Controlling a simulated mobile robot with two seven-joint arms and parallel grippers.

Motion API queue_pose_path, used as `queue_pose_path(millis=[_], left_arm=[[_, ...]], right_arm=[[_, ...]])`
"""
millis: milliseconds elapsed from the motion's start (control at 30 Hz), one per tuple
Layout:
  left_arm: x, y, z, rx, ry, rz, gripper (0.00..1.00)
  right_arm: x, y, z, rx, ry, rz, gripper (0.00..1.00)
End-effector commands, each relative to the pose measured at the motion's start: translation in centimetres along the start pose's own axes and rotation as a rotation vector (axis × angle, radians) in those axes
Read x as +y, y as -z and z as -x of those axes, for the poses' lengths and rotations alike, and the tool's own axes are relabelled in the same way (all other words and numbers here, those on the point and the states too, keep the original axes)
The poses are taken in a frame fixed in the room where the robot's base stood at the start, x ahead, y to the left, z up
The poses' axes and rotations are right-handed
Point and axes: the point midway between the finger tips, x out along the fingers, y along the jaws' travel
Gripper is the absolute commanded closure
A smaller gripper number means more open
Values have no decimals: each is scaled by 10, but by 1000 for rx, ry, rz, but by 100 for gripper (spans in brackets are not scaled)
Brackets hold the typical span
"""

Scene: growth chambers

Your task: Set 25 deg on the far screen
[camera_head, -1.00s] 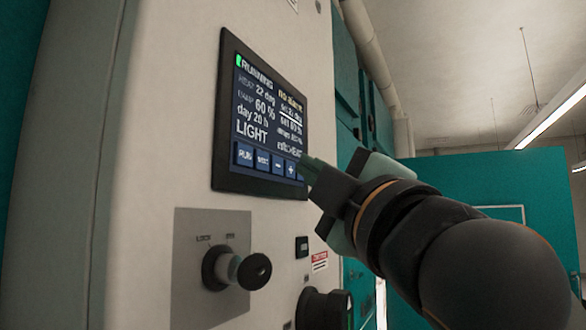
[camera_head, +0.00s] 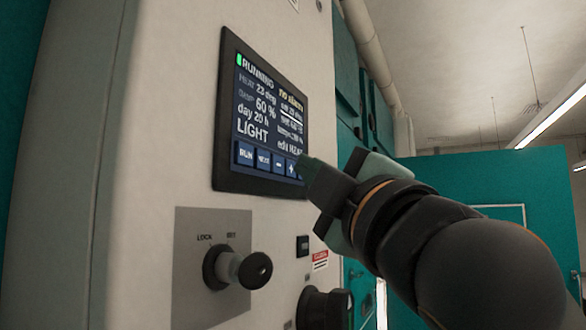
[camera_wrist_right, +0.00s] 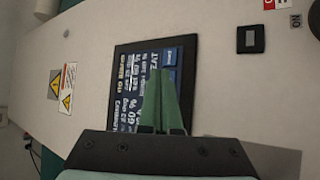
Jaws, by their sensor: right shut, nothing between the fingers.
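The dark-framed screen (camera_head: 265,120) is on the pale cabinet front. It reads RUNNING, HEAT 23 deg, 60 %, day 20 h and LIGHT; the right column has a set value in deg that looks like 25 but is blurred, and an edit line. Blue buttons run along the bottom: RUN, one that looks like NEXT, minus, and plus (camera_head: 291,169). My right gripper (camera_head: 306,172) is shut and empty, its green tips at the screen's lower right corner beside plus; I cannot tell if they touch. The wrist view shows the tips (camera_wrist_right: 163,100) over the screen (camera_wrist_right: 135,75). My left gripper is not in view.
Below the screen are a key lock (camera_head: 245,268) on a grey plate, a small dark switch (camera_head: 303,246) and a large black knob (camera_head: 324,308). Teal panels (camera_head: 490,190) stand behind at the right. Open space lies right of the cabinet.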

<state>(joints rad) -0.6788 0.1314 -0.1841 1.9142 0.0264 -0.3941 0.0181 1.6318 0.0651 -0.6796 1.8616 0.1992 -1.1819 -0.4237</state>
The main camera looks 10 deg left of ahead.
Motion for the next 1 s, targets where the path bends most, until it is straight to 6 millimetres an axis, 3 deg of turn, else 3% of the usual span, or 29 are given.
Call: queue_pose_path(millis=[567, 1000], left_arm=[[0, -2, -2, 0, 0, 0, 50], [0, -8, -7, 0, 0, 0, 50]], right_arm=[[7, -7, 10, -1, -2, 1, 100], [28, -28, 39, -1, -3, 1, 100]])
